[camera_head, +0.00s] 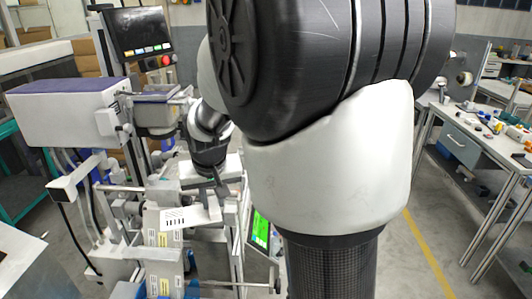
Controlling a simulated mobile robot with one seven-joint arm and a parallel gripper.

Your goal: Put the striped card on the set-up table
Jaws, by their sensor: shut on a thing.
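The striped card (178,217) is a white flat piece with black stripes at its left end. It is in the left middle of the head view, over the machine. My gripper (217,188) points down at the card's right end and appears shut on it. The finger contact is small and partly hidden, and I cannot tell whether the card touches anything below. I cannot tell for sure which surface is the set-up table. A workbench (476,146) with a light top stands at the right, and a pale surface (22,262) shows at the lower left.
A machine with a grey-violet housing (65,115) and a dark screen (140,33) stands at the left. A green-lit display (261,231) is low in the middle. My arm blocks the centre. Small items lie on the right workbench. Floor is clear before it.

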